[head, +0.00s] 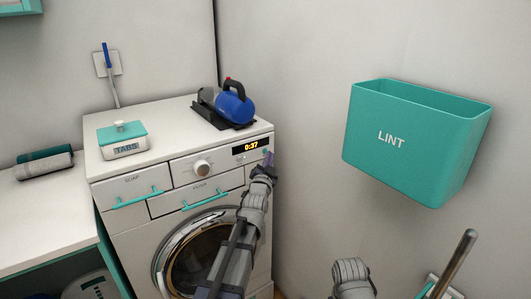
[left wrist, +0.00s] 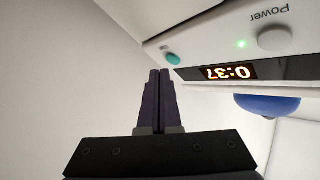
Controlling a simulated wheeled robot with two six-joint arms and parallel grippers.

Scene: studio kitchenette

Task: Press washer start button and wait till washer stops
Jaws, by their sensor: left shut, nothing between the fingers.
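The white washer (head: 136,213) stands against the back wall, with its round door (head: 195,268) partly behind my left arm. Its display (head: 251,146) is lit and reads 0:37; it also shows upside down in the left wrist view (left wrist: 229,73). A teal button (left wrist: 173,59) sits beside the display, and a grey Power button (left wrist: 274,38) has a lit green light by it. My left gripper (head: 268,158) is shut and empty at the panel's right end. In the left wrist view its fingertips (left wrist: 159,72) are close to the teal button; contact cannot be told.
A tablet box (head: 122,140) and a blue appliance (head: 236,108) stand on the washer top. A teal LINT bin (head: 400,145) hangs on the right wall. Rolled towels (head: 44,165) lie on the left counter. A grey handle (head: 459,258) stands at lower right.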

